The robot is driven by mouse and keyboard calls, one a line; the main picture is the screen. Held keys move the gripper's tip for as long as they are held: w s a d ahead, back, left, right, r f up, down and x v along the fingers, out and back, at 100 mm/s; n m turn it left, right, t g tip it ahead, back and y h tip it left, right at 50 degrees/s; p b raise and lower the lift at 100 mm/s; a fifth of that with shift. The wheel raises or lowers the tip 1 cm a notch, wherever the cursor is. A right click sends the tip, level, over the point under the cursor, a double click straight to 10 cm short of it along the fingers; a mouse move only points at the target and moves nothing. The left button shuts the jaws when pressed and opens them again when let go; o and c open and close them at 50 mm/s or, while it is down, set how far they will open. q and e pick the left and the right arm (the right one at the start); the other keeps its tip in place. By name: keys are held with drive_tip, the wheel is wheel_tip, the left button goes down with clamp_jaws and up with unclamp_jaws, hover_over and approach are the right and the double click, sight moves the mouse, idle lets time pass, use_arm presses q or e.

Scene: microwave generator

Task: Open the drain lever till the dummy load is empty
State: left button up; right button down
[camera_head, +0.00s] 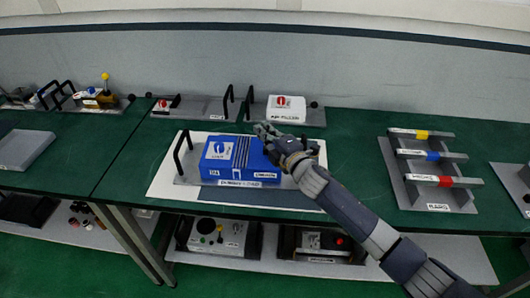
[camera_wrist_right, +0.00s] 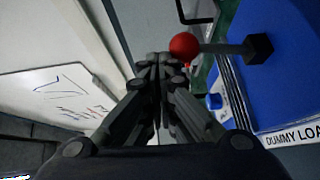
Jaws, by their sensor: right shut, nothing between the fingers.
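The blue dummy load (camera_head: 254,163) sits on a grey base plate with a black handle at its left, on the green table. It also shows in the right wrist view (camera_wrist_right: 284,80), tilted, with a "DUMMY LOA…" label. A lever with a red ball (camera_wrist_right: 184,46) and dark stem (camera_wrist_right: 225,48) joins its blue face at a black block. My right gripper (camera_head: 270,133) is at the dummy load's right end and hides part of it. In the wrist view its closed, empty fingers (camera_wrist_right: 160,66) are just left of and below the red ball. Contact cannot be told.
A white box (camera_head: 286,109) on a plate stands behind. A rack with yellow, blue and red bars (camera_head: 426,168) stands at the right. A lower shelf (camera_head: 270,262) holds other devices.

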use_arm(q)
drive_tip(key=shift+w, duration=0.5)
use_arm(e)
drive_tip(key=shift+w+d+r, duration=0.1)
drive_tip(key=shift+w+d, duration=0.05)
drive_tip(key=shift+w, duration=0.8)
use_arm(q)
drive_tip(key=shift+d, duration=0.2)
drive_tip(key=shift+r, duration=0.1)
use_arm(e)
drive_tip(key=shift+r, duration=0.1)
